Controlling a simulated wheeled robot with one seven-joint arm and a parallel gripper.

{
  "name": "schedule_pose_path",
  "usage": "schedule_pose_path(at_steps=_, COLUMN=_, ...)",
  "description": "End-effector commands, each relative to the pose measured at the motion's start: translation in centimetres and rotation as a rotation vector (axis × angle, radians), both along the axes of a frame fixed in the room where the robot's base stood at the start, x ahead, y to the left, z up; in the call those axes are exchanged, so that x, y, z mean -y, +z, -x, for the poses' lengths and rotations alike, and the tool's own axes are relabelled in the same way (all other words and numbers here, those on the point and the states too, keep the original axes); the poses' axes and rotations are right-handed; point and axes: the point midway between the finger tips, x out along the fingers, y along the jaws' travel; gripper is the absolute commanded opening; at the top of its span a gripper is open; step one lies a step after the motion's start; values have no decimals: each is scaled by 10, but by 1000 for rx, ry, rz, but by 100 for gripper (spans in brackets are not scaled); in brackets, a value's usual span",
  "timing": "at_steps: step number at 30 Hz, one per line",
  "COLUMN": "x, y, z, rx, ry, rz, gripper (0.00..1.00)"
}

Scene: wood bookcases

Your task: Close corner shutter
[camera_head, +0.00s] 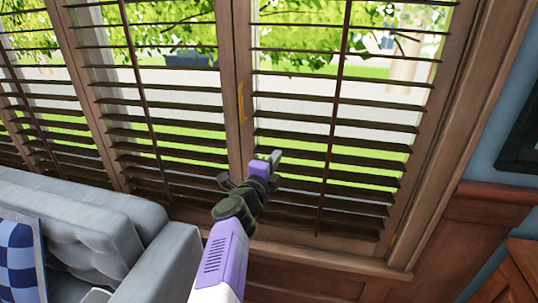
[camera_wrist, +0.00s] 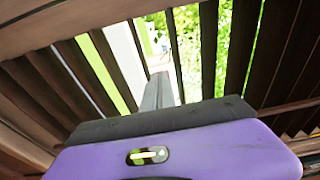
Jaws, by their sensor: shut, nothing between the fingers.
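The corner shutter is the right-hand wooden louvred panel (camera_head: 335,108) beside the room's corner. Its dark slats are tilted open, and greenery shows between them. A yellow handle (camera_head: 241,102) is on its left upright. My gripper (camera_head: 274,156) is shut and empty, in front of the panel's lower left slats, below and right of the handle. In the wrist view my gripper's fingers (camera_wrist: 158,90) point at the slats (camera_wrist: 208,50), with a wooden rail above. I cannot tell whether the fingertips touch the slats, or whether the panel sits flush in its frame.
More louvred shutter panels (camera_head: 160,115) stand to the left. A grey sofa (camera_head: 105,235) with a blue checked cushion (camera_head: 20,255) is at lower left. Wood wainscot (camera_head: 460,235) and a blue wall (camera_head: 500,90) are at the right, with a wooden furniture edge at lower right.

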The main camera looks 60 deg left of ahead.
Motion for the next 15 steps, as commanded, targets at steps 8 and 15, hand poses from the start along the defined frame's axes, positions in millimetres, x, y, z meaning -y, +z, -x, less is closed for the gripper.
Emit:
schedule_pose_path(at_steps=8, x=-21, y=-2, z=39, rx=-3, ry=8, rz=-2, gripper=0)
schedule_pose_path(at_steps=15, x=-38, y=-3, z=73, rx=-3, ry=7, rz=-2, gripper=0)
